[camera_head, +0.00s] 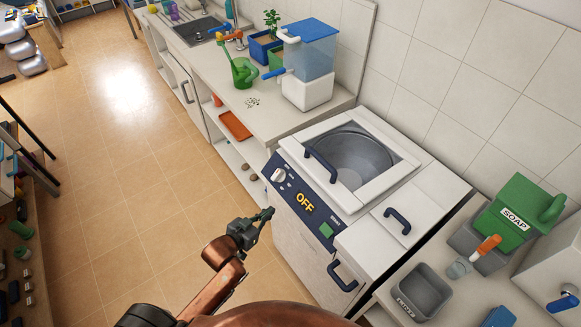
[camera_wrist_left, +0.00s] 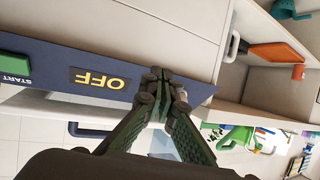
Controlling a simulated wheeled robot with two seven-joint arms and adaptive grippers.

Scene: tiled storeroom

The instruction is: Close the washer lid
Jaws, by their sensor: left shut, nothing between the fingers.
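The washer (camera_head: 308,247) is a white top-loading machine with a dark blue front panel reading OFF. Its lid (camera_head: 379,187) is a white square frame with a dark blue handle (camera_head: 320,164) on its front edge. The round grey drum shows through the middle of the frame; I cannot tell whether the lid lies fully flat. My left gripper (camera_head: 268,214) is shut and empty, in front of the washer's left front, lower than the lid. In the left wrist view its fingertips (camera_wrist_left: 160,74) show against the OFF panel (camera_wrist_left: 60,75); contact is unclear. My right gripper is out of view.
A water dispenser (camera_head: 307,62) and a green watering can (camera_head: 243,71) stand on the counter left of the washer. A second dark handle (camera_head: 397,220) is on the washer's right top. A green soap box (camera_head: 515,216) and grey tray (camera_head: 421,291) stand right. The floor (camera_head: 130,185) is clear.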

